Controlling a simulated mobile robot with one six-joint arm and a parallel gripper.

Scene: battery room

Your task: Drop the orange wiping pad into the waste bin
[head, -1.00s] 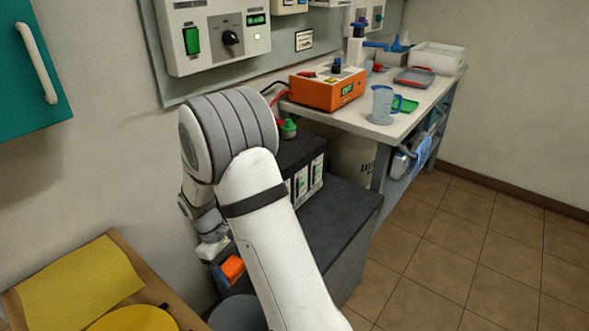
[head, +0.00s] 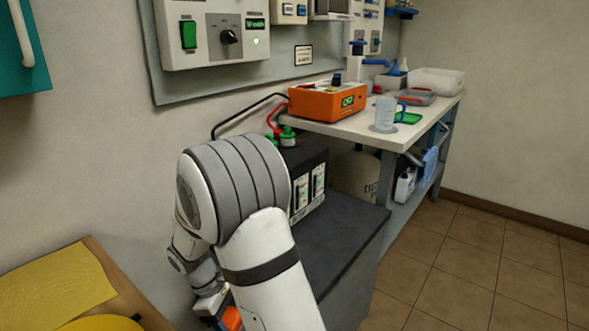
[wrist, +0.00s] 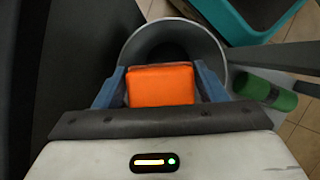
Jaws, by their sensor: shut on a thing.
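The orange wiping pad (wrist: 161,86) is held between the two blue fingers of my gripper (wrist: 160,88) in the wrist view. The grey round waste bin (wrist: 219,47) lies beyond the pad in that view, its dark opening partly hidden by the pad and fingers. The pad overlaps the near part of the opening; its height above the rim is hard to tell. In the head view, a piece of the orange pad (head: 232,318) shows at my gripper (head: 222,310) near the bottom edge, mostly hidden by my arm. The bin is not visible there now.
A green cylinder (wrist: 265,92) lies right of the bin, near a teal box (wrist: 250,15). A dark cabinet (head: 345,240) carries a black battery (head: 305,175). A yellow cloth (head: 55,290) lies at lower left. Tiled floor at right is clear.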

